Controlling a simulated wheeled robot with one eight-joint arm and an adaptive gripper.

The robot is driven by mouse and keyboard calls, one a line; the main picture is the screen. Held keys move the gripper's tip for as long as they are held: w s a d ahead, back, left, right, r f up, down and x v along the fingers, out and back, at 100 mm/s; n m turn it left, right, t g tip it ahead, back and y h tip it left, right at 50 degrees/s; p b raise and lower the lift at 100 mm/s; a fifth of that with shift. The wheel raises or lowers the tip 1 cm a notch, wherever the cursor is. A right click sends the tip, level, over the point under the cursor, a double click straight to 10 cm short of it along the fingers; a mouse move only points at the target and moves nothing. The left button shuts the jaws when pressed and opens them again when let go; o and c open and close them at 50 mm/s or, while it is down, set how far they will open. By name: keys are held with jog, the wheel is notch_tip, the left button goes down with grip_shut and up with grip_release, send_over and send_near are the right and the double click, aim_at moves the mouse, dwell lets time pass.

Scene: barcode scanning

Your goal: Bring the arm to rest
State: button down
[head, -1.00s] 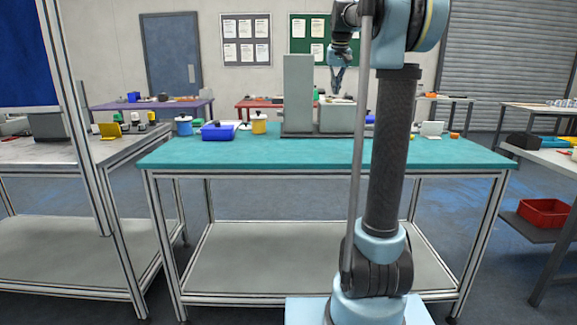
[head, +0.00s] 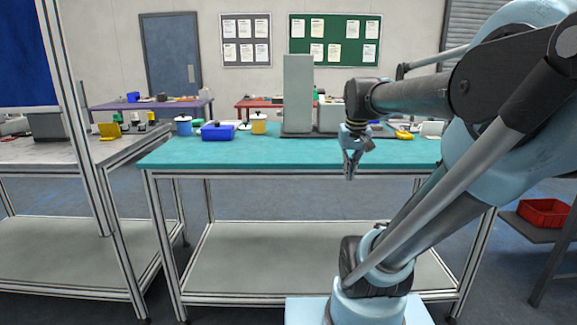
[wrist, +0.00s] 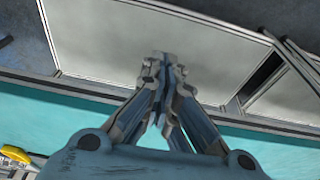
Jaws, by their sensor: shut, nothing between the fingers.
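My gripper (head: 350,172) hangs pointing down in the head view, in front of the near edge of the teal table (head: 240,157). Its fingers are together with nothing between them. In the wrist view the shut fingertips (wrist: 162,58) reach past the teal table edge, over the grey lower shelf (wrist: 130,45). My arm is folded, with its elbow out to the right and the forearm roughly level above the table.
On the teal table stand a blue lidded pot (head: 183,126), a blue bin (head: 217,132), a yellow lidded pot (head: 259,124) and a tall grey block (head: 297,95). A yellow object (head: 404,135) lies behind my forearm. A grey table (head: 60,152) stands left.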

jog(key=s+f, duration=1.3)
jog(key=f, duration=0.3)
jog(key=shift+w+f, duration=0.15)
jog(key=shift+w, duration=0.35)
